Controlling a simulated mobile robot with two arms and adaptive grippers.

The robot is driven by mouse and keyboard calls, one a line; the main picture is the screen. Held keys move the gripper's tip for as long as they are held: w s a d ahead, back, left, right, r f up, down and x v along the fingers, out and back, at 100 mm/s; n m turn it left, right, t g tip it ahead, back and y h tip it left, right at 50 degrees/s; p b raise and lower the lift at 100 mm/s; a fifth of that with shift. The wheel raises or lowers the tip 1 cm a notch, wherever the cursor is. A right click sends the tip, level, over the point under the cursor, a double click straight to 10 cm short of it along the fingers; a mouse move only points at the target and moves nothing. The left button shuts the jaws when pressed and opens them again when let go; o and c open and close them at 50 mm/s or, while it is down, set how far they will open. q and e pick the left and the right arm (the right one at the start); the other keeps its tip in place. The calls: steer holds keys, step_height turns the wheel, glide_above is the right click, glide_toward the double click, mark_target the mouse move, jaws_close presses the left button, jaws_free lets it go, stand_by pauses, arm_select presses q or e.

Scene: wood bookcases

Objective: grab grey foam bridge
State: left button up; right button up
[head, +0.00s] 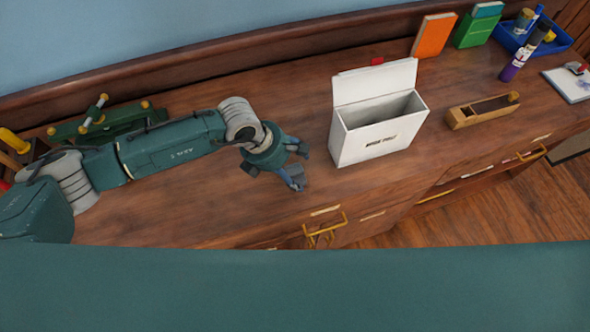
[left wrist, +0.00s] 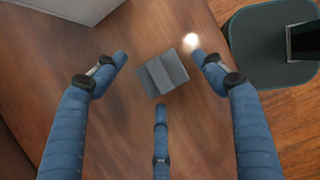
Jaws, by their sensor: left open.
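The grey foam bridge (left wrist: 162,74) is a small dark grey block with a raised, lighter-edged middle. It lies on the wooden top in the left wrist view, between and below my spread fingers. My left gripper (left wrist: 160,62) is open, with blue fingers on both sides of the bridge and one at its near side; none clearly touches it. In the head view my left gripper (head: 296,166) hangs over the wooden top, left of the white box. I cannot make out the bridge there; the gripper seems to hide it. My right gripper is not in view.
The open white box (head: 374,138) stands right of my left gripper. Further right are a wooden plane (head: 483,110), an orange book (head: 433,35), a green book (head: 476,30) and a blue caddy (head: 555,40). Drawer handles (head: 325,230) line the front edge.

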arm_select(q)
steer(key=shift+d+f, duration=0.1)
steer(key=shift+f, duration=0.2)
steer(key=c, duration=1)
steer(key=shift+c, duration=0.2)
steer(key=shift+r, duration=0.15)
